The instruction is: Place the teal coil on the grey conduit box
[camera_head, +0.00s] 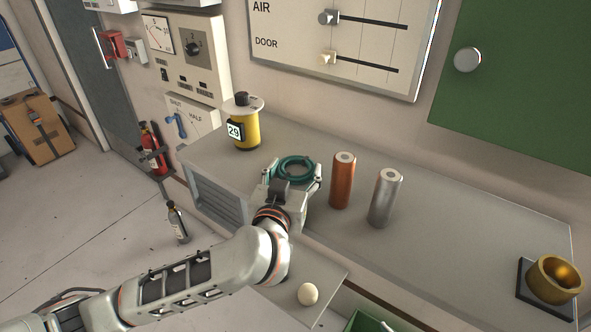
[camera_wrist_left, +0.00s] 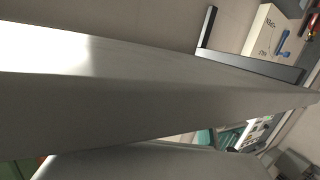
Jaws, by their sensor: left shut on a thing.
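The teal coil (camera_head: 294,168) is a ring of dark teal loops in the middle of the head view. My left gripper (camera_head: 293,176) is shut on it, with a finger at either side. A long grey box with a louvred end, which looks like the conduit box (camera_head: 455,235), runs along the wall. The coil shows against its top near the front edge; I cannot tell whether it touches. In the left wrist view large grey surfaces fill most of the picture, and a small teal patch shows low down, too unclear to name. My right gripper is not in view.
On the grey box stand a yellow canister (camera_head: 246,130) marked 29, a copper cylinder (camera_head: 342,182), a silver cylinder (camera_head: 383,200) and a brass cup (camera_head: 546,284). Its top is clear between the silver cylinder and the cup. A white ball (camera_head: 308,294) lies on a lower surface.

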